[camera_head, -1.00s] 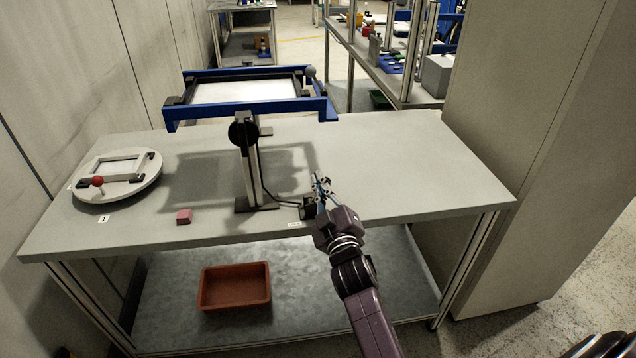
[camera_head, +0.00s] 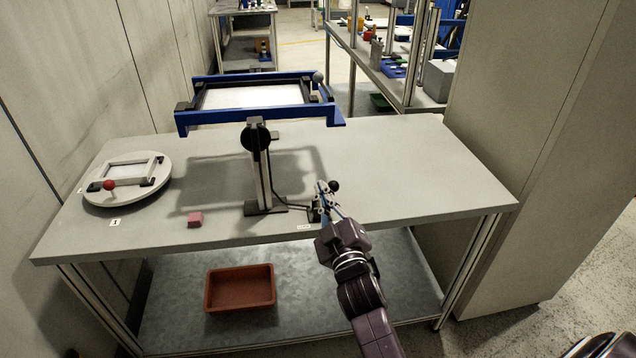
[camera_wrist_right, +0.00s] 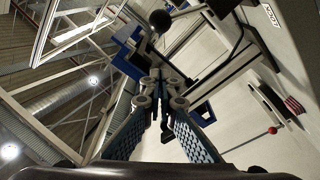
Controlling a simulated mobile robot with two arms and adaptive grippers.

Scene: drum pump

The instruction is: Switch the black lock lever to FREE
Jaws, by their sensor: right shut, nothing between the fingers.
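A small black lever with a ball knob (camera_head: 334,186) stands by the front edge of the table, at a small black base (camera_head: 314,213). Its knob also shows in the right wrist view (camera_wrist_right: 160,20), ahead of my fingertips. My right gripper (camera_head: 323,190) is shut and empty, with its fingers close beside the lever. In the right wrist view its fingertips (camera_wrist_right: 163,82) meet below the knob in the picture; I cannot tell whether they touch the lever. My left gripper is not in view.
A blue frame (camera_head: 185,119) sits on a metal post with a black disc (camera_head: 255,137). A round white plate with a red knob (camera_head: 109,185) and a pink cube (camera_head: 195,219) lie left on the table (camera_head: 420,170). A red-brown bin (camera_head: 240,288) is on the shelf below.

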